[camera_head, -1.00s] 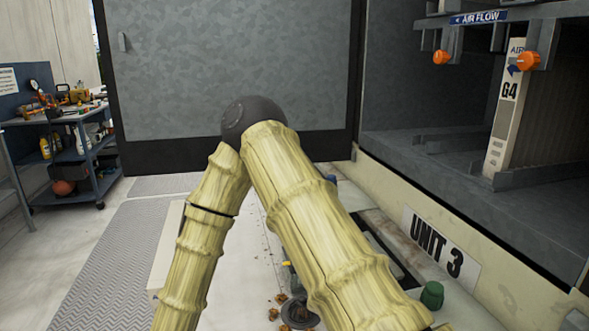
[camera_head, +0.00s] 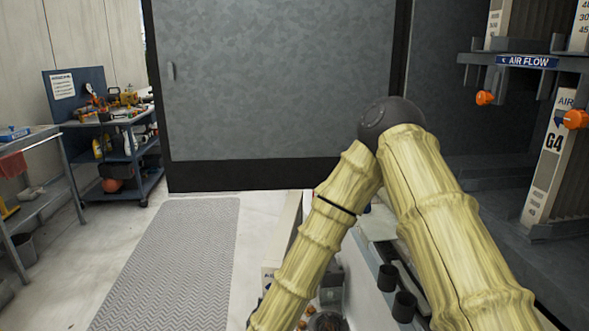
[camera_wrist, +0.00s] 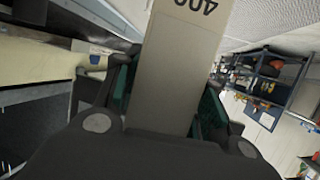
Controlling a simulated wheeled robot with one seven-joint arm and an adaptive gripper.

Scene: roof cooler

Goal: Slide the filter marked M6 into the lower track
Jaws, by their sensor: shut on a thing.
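In the wrist view my gripper (camera_wrist: 165,105) is shut on a beige filter frame (camera_wrist: 185,55) printed with an upside-down 400. No M6 mark shows on the visible part. In the head view a beige slab edge (camera_head: 284,238) shows left of my arm, perhaps the same filter. My gripper is hidden there behind my arm. The air handler at right has a grey middle rail labelled AIR FLOW (camera_head: 527,62) with orange knobs (camera_head: 485,97). Below it a filter marked G4 (camera_head: 549,157) stands upright. The lower track is mostly hidden behind it and my arm.
Parts of other filters (camera_head: 498,22) show above the middle rail. A large grey door panel (camera_head: 275,90) stands ahead. A tool cart (camera_head: 118,145) and a table (camera_head: 35,150) are at left. Floor around the grey mat (camera_head: 175,260) is clear.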

